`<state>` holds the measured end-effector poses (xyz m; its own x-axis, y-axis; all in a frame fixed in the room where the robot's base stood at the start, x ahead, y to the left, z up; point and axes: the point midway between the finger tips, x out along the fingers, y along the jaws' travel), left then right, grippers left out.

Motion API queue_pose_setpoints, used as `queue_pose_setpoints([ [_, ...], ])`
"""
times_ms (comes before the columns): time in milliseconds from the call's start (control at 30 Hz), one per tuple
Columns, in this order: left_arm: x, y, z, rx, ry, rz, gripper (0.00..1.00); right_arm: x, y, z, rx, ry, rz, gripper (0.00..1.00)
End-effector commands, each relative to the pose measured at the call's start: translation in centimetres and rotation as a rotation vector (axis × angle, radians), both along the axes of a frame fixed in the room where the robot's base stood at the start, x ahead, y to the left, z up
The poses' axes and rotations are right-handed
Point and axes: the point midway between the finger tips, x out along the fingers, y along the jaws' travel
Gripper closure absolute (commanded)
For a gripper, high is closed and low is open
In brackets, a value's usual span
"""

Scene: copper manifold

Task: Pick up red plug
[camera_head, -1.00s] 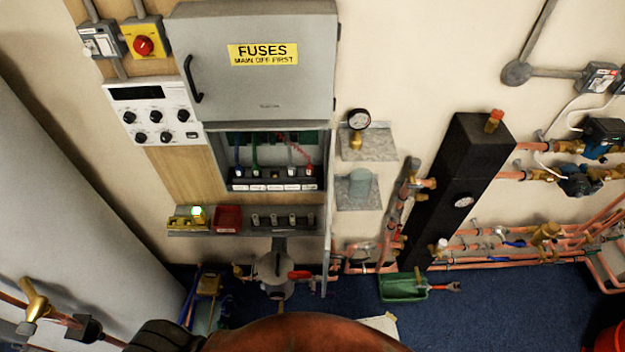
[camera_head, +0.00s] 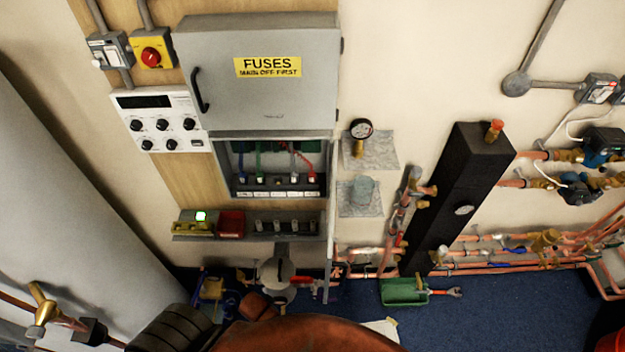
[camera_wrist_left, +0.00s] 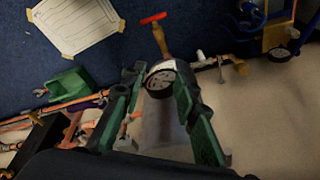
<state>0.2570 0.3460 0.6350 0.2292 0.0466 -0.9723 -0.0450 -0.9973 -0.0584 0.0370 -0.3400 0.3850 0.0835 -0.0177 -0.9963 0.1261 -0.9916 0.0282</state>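The grey fuse box has several coloured leads in its open lower compartment. The red lead (camera_head: 304,161) hangs at the right of that row, and its lower end, the likely red plug (camera_head: 312,178), is small and sits in the row of sockets. My left gripper (camera_wrist_left: 160,72) shows in the left wrist view with its two green-lined fingers apart. Nothing is clearly held between them; a round gauge (camera_wrist_left: 160,82) shows in the gap, seemingly beyond. The red plug cannot be made out in that view. My right gripper is in neither view.
A shelf below the fuse box holds a red bin (camera_head: 231,224), a yellow block with a green light (camera_head: 200,216) and several small grey posts. A large grey cylinder (camera_head: 70,170) stands left. A black column (camera_head: 462,190) and copper pipes stand right. A green tray (camera_head: 403,292) lies on the blue floor.

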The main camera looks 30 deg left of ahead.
Motion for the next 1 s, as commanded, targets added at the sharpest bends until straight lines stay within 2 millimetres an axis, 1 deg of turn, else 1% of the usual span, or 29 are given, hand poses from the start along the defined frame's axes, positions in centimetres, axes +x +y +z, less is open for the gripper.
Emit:
queue_pose_setpoints([
  [33,0.4,0.1,1.8,0.002,-0.01,0.002,0.72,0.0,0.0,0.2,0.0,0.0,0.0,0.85],
  [133,1.3,0.4,5.1,0.019,-0.031,-0.013,0.72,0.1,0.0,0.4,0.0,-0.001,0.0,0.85],
  [167,1.8,0.7,6.2,0.033,-0.044,-0.029,0.72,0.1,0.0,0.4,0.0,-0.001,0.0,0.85],
  [200,2.8,1.3,8.0,0.072,-0.068,-0.073,0.72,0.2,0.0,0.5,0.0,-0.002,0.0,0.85],
  [233,3.6,1.8,8.9,0.107,-0.085,-0.116,0.72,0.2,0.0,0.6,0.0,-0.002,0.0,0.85],
  [367,6.7,3.6,11.5,0.26,-0.142,-0.292,0.72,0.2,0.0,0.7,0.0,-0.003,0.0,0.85],
  [467,9.2,4.9,13.5,0.391,-0.178,-0.436,0.72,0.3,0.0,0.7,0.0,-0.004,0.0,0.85],
  [567,12.0,6.0,16.0,0.549,-0.204,-0.596,0.72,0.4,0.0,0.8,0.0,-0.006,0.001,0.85],
  [667,15.1,6.9,19.2,0.748,-0.216,-0.785,0.72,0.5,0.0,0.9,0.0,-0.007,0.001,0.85],
  [767,18.9,7.4,23.6,1.015,-0.197,-1.019,0.72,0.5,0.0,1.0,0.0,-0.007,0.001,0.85],
  [800,20.5,7.3,25.7,1.144,-0.174,-1.124,0.72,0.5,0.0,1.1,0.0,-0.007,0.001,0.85],
  [867,22.8,6.9,28.9,1.343,-0.119,-1.278,0.72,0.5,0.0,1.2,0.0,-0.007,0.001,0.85],
  [900,24.1,6.4,31.0,1.472,-0.07,-1.372,0.72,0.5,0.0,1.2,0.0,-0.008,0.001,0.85],
  [1000,26.6,4.9,35.3,1.756,0.071,-1.559,0.72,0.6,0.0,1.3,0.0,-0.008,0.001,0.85],
])
